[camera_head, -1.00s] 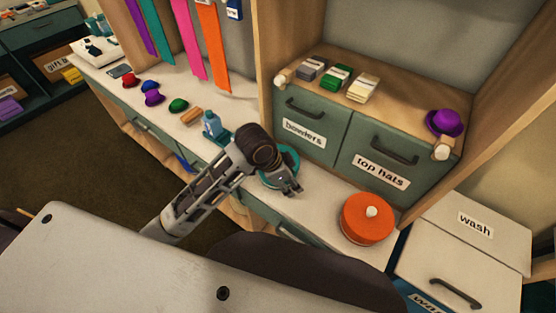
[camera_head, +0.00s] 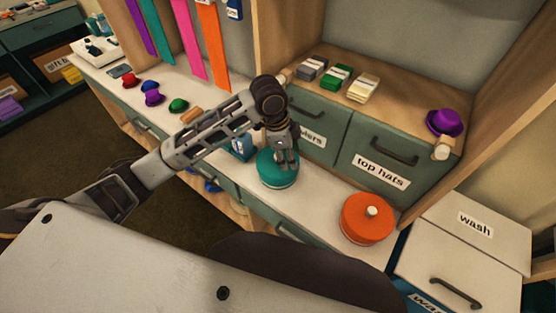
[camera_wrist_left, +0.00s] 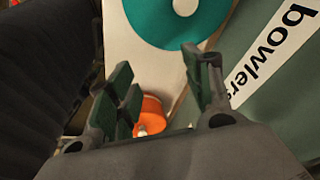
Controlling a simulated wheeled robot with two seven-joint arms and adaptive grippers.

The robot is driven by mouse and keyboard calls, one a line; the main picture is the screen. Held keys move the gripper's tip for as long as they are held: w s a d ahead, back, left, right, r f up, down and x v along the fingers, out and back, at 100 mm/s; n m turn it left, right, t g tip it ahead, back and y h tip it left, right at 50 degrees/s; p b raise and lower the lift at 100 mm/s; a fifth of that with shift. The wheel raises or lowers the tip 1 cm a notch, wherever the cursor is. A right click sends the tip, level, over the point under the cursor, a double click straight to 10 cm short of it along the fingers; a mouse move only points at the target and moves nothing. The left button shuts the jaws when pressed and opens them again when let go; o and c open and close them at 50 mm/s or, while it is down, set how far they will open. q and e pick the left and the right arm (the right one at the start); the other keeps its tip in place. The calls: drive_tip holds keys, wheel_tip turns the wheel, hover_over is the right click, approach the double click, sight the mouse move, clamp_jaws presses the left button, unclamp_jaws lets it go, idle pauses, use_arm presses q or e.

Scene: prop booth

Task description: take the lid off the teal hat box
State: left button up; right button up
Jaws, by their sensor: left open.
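The teal hat box (camera_head: 278,172) stands upright on the white counter, its round lid on top. In the left wrist view the teal lid (camera_wrist_left: 152,22) shows at the top, with a pale knob at its middle. My left gripper (camera_head: 286,160) is over the box in the head view, its fingers pointing down and hiding the knob. In the left wrist view my left gripper (camera_wrist_left: 165,85) is open, with nothing between its fingers, and the lid lies beyond the fingertips. I cannot tell from these views whether a finger touches the lid. My right gripper is not in view.
An orange hat box (camera_head: 366,218) with a pale knob stands to the right on the counter. Teal drawers labelled bowlers and top hats (camera_head: 381,172) rise close behind. A blue item (camera_head: 240,147) stands left of the teal box. Small hats (camera_head: 153,98) lie farther left.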

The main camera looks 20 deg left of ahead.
use_arm(q)
wheel_tip(320, 180, up, 7)
drive_tip(key=m+g+y, duration=0.1)
drive_tip(key=m, duration=0.1)
hover_over(268, 167)
drive_tip(key=w, duration=0.3)
drive_tip(key=shift+w+d+f, duration=0.1)
drive_tip(key=shift+w+d, duration=0.1)
drive_tip(key=shift+d, duration=0.1)
drive_tip(key=shift+n, duration=0.3)
drive_tip(key=shift+d+f, duration=0.2)
drive_tip(key=shift+f, duration=1.25)
drive_tip(key=shift+d+f, duration=0.15)
drive_tip(key=shift+f, duration=1.25)
drive_tip(key=shift+d+f, duration=0.2)
drive_tip(key=shift+f, duration=1.25)
drive_tip(key=shift+w+d+f+p, duration=0.1)
drive_tip(key=shift+d+f+p, duration=0.05)
drive_tip(key=shift+f, duration=1.15)
drive_tip(key=shift+w+d+f+p, duration=0.1)
drive_tip(key=shift+f+p, duration=0.05)
drive_tip(key=shift+f, duration=1.15)
drive_tip(key=c, duration=1.1)
